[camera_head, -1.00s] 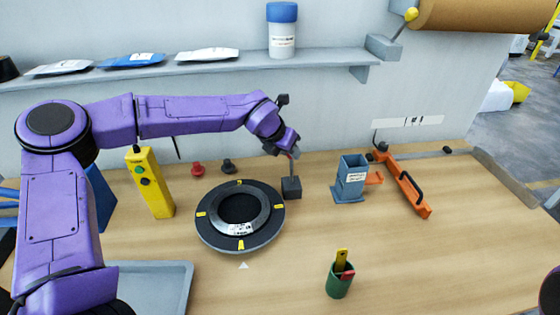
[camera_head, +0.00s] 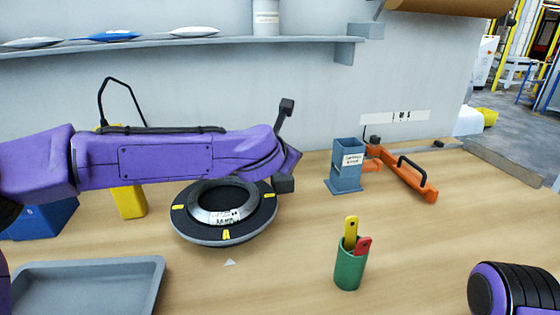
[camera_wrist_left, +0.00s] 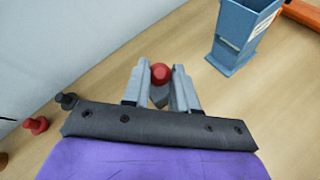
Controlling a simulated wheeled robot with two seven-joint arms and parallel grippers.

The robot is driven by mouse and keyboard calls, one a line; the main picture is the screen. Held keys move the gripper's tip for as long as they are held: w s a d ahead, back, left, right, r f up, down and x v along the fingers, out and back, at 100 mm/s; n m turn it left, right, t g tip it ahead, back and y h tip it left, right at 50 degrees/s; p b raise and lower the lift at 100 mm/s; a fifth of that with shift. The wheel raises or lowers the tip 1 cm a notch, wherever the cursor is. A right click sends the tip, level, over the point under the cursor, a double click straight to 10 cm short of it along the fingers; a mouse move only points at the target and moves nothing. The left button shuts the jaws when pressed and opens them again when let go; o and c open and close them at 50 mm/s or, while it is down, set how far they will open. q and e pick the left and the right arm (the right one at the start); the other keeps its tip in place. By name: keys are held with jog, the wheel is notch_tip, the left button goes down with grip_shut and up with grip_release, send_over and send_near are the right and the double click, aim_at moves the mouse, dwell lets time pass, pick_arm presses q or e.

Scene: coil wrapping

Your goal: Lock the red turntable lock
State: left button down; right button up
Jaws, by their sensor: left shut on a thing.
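The turntable (camera_head: 182,226) is a dark disc with yellow marks and a pale inner ring, on the bench in the head view. In the left wrist view, my left gripper (camera_wrist_left: 160,78) is shut on the red turntable lock (camera_wrist_left: 160,72), whose round red top shows between the two fingers. A grey part shows under the red top. My arm hides this gripper's fingers in the head view. My right gripper is out of view; only a part of that arm shows at bottom right.
A blue-grey holder (camera_head: 346,170) and an orange tool with a black handle (camera_head: 408,174) stand to the right. A green cup (camera_head: 348,270) with yellow and red items stands in front. A grey tray (camera_head: 150,275) lies at front left. The wrist view shows a separate red knob (camera_wrist_left: 36,125).

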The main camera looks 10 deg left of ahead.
pick_arm(q)
jog(key=shift+s+d+f, duration=0.1)
jog(key=shift+s+f, duration=0.2)
jog(key=shift+f, duration=0.2)
jog(key=c, duration=0.9)
grip_release()
jog(key=shift+s, duration=0.1)
jog(key=shift+r, duration=0.25)
jog(key=v, duration=1)
jog(key=shift+s+r+b, duration=0.1)
jog(key=shift+s+b, duration=0.05)
jog(key=shift+b, duration=0.15)
